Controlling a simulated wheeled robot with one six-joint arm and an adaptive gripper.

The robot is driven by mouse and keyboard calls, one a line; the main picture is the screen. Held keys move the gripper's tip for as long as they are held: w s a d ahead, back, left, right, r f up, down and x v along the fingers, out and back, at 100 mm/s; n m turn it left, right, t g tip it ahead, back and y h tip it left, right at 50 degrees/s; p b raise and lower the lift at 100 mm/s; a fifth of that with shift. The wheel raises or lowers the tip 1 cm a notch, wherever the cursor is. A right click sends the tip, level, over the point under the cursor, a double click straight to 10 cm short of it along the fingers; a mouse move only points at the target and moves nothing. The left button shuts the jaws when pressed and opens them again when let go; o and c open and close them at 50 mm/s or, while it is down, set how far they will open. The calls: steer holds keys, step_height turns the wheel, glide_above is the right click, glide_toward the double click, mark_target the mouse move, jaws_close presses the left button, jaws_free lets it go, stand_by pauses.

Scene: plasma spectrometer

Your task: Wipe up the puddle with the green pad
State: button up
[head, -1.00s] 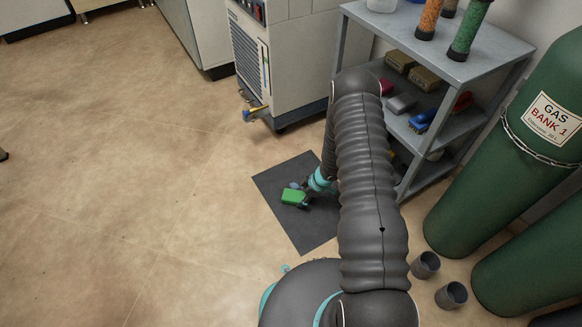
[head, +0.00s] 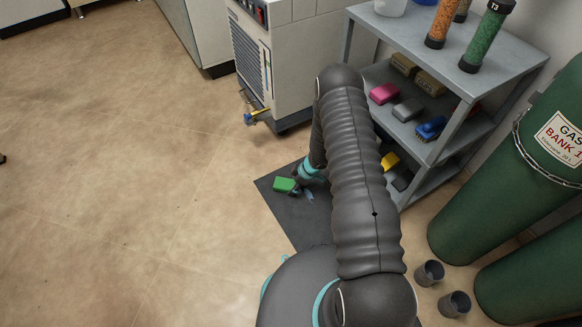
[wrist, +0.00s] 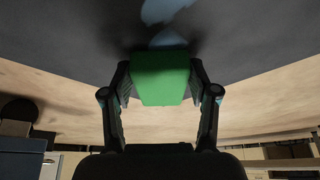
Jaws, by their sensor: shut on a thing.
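The green pad (head: 284,184) is held in my gripper (head: 293,185), low over the dark grey mat (head: 296,218) and near its left edge. In the wrist view the pad (wrist: 160,78) sits between both fingers, which are shut on its sides. A pale blue puddle (wrist: 166,10) shows on the mat just beyond the pad there, with a dark shadowed area beside it. In the head view the puddle (head: 309,196) is a small bluish patch right of the pad. Part of it may be hidden by my arm. I cannot tell whether the pad touches the mat.
A grey shelf unit (head: 427,150) stands right of the mat, holding coloured blocks and brushes. A white floor-standing cabinet (head: 258,65) is behind the mat. Green gas cylinders (head: 480,210) and two grey cups (head: 429,272) stand at the right. The tan floor at left is clear.

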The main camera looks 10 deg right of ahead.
steer(key=shift+w+a+r, duration=0.1)
steer(key=shift+w+a, duration=0.05)
steer(key=shift+w, duration=0.2)
steer(key=shift+w+r+p, duration=0.2)
steer(key=shift+r+p, duration=0.05)
steer(key=shift+p, duration=0.25)
step_height(320, 180, up, 2)
steer(key=shift+p, duration=0.4)
step_height(320, 180, up, 5)
steer(key=p, duration=0.5)
steer(key=shift+s+r, duration=0.1)
steer(key=shift+r, duration=0.1)
